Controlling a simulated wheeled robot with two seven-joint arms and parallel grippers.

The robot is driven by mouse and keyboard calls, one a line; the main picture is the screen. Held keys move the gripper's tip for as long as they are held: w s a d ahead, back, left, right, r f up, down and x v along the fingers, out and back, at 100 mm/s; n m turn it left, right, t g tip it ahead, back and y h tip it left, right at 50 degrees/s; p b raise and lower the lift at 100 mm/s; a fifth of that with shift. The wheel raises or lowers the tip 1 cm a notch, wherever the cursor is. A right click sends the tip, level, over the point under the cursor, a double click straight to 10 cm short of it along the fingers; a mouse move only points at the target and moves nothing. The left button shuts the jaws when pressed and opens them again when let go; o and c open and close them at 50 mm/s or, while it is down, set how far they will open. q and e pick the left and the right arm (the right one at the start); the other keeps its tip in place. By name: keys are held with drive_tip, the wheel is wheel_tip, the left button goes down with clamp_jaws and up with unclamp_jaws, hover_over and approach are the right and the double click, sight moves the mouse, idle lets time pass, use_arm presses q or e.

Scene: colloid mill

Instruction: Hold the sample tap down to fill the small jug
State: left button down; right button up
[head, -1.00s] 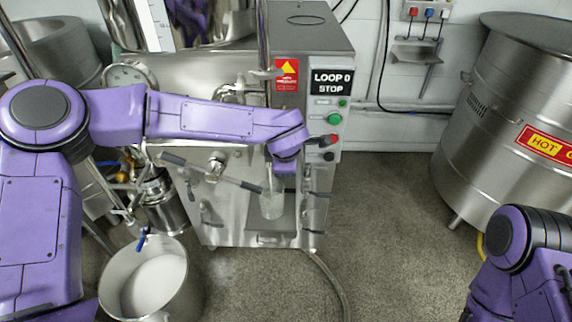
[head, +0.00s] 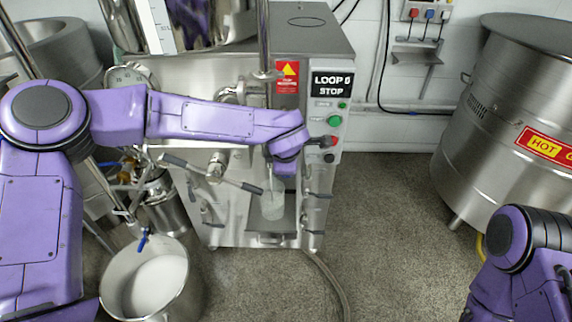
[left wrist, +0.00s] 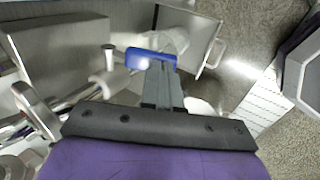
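The small clear jug (head: 272,207) stands upright on a tray shelf at the front of the steel mill. Pale, cloudy stuff shows in it, but its level is hard to read. It shows partly in the left wrist view (left wrist: 172,38), beyond the blue tap lever (left wrist: 148,56). My left gripper (left wrist: 162,72) has its fingers together, and their tips are at the blue lever, seemingly touching it from above. In the head view my left gripper (head: 284,172) is just above the jug, its fingertips mostly hidden. My right arm shows at the lower right, but its gripper is out of frame.
The mill's panel has a "LOOP" display (head: 332,84) and several buttons beside my left wrist. A long-handled lever (head: 212,172) juts left of the jug. A bucket of white liquid (head: 152,285) stands on the floor.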

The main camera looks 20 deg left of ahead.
use_arm(q)
drive_tip(key=shift+r+p, duration=0.9)
drive_tip(key=shift+p, duration=0.05)
drive_tip(key=w+a+r+p+v, duration=0.1)
drive_tip(key=p+v, duration=0.3)
drive_tip(key=v, duration=0.9)
drive_tip(key=shift+w+d, duration=0.25)
drive_tip(key=shift+w, duration=0.3)
drive_tip(key=shift+r, duration=0.15)
